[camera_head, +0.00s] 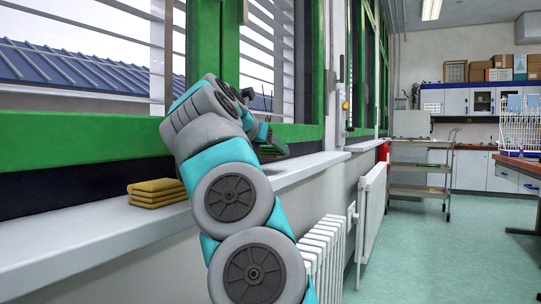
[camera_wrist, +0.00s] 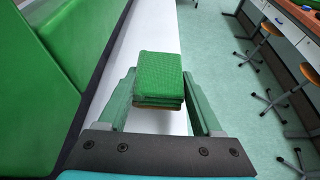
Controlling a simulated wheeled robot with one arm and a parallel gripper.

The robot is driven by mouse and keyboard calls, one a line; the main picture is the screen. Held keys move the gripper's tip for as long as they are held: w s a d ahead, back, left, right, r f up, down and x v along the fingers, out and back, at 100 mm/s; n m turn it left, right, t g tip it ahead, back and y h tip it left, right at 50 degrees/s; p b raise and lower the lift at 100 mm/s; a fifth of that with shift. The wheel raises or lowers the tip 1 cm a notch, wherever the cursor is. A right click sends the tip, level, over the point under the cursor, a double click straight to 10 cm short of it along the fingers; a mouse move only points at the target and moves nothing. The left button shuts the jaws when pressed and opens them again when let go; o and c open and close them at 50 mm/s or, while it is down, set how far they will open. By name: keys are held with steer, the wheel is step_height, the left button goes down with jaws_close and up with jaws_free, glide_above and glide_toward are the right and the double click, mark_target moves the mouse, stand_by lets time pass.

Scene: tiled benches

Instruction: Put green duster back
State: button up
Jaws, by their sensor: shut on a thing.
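The green duster (camera_wrist: 160,70) is a folded, layered cloth pad in the wrist view, with a brownish layer showing at its lower edge. My gripper (camera_wrist: 159,84) has a finger on each side of it and is shut on it. Below it is the white windowsill (camera_wrist: 150,25). In the head view my gripper (camera_head: 271,143) is over the sill by the window, partly hidden behind my arm. I cannot tell there whether the duster touches the sill.
A folded yellow duster stack (camera_head: 157,193) lies on the sill at the left. Green window frames (camera_head: 90,143) border the sill. A radiator (camera_head: 325,248) is below it. A trolley (camera_head: 420,176) and stools (camera_wrist: 266,40) stand farther off.

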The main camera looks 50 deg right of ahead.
mark_target(271, 171)
steer(key=shift+w+d+p, duration=0.75)
steer(key=shift+w+d, duration=0.3)
steer(key=shift+w, duration=0.05)
steer(key=shift+f+b, duration=0.75)
steer(key=shift+f, duration=0.95)
steer(key=shift+f, duration=0.1)
steer(key=shift+f+b, duration=0.25)
steer(key=shift+b, duration=0.15)
steer(key=o, duration=1.3)
steer(key=shift+r, duration=0.1)
steer(key=shift+o, duration=0.2)
steer(key=shift+r+p, duration=0.1)
steer(key=shift+p, duration=0.2)
steer(key=b+v, duration=0.1)
steer(key=v, duration=0.6)
steer(key=shift+s+a, duration=0.15)
steer(key=shift+a, duration=0.3)
